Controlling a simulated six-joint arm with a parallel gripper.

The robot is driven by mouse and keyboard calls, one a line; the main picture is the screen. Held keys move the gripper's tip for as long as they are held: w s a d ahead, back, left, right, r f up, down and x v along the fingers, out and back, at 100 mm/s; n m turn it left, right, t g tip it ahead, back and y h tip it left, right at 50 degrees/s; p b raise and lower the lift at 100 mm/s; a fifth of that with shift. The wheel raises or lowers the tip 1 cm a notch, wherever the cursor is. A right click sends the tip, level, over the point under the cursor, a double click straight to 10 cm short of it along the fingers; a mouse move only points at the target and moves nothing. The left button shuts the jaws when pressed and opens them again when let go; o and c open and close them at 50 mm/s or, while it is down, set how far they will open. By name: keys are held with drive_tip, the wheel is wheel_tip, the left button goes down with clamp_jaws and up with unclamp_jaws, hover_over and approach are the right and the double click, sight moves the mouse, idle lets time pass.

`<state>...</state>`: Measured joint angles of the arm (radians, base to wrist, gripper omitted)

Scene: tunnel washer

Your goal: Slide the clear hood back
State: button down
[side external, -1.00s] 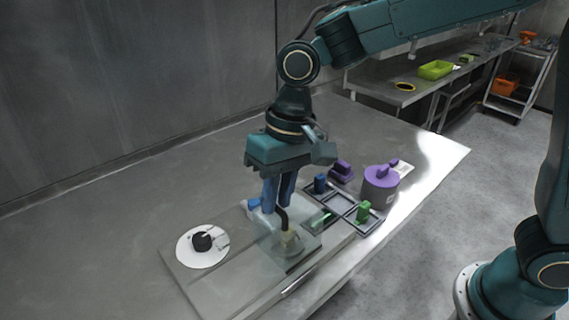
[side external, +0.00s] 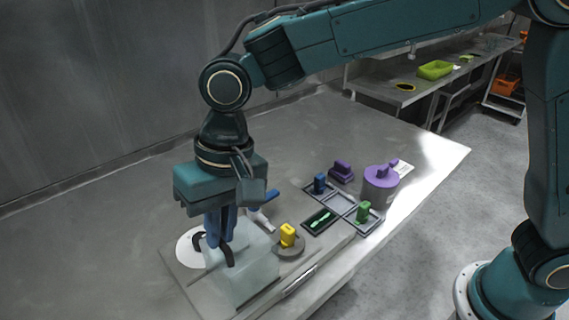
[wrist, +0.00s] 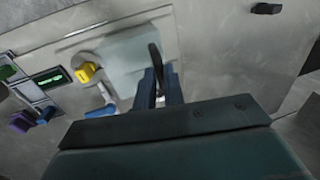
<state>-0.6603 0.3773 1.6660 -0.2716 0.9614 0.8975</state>
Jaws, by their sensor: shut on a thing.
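The clear hood (side external: 243,268) is a pale, see-through box on the grey base plate, at the plate's left part in the side view. It also shows in the wrist view (wrist: 128,55). A black curved handle (side external: 227,252) rises from its top. My gripper (side external: 220,235) is over the hood with its blue fingers shut on this handle; the handle and fingers also show in the wrist view (wrist: 155,58). A yellow block (side external: 288,235) on a round grey disc stands uncovered to the right of the hood. The white disc (side external: 186,244) is partly hidden behind hood and fingers.
A tray frame (side external: 340,204) holds a blue block (side external: 319,184), a green block (side external: 363,211) and a dark display with a green mark (side external: 320,220). The table's left is clear.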

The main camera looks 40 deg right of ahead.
drive_tip(key=shift+a, duration=1.8)
drive_tip(key=c, duration=1.5)
unclamp_jaws()
drive_tip(key=shift+r, duration=0.15)
drive_tip(key=shift+d+r, duration=0.45)
drive_tip(key=shift+r, duration=1.75)
drive_tip(key=shift+d+r, duration=0.45)
drive_tip(key=shift+r, duration=1.7)
drive_tip(key=shift+d+r, duration=0.45)
drive_tip(key=shift+r, duration=1.75)
drive_tip(key=shift+r, duration=0.1)
drive_tip(key=shift+d, duration=0.15)
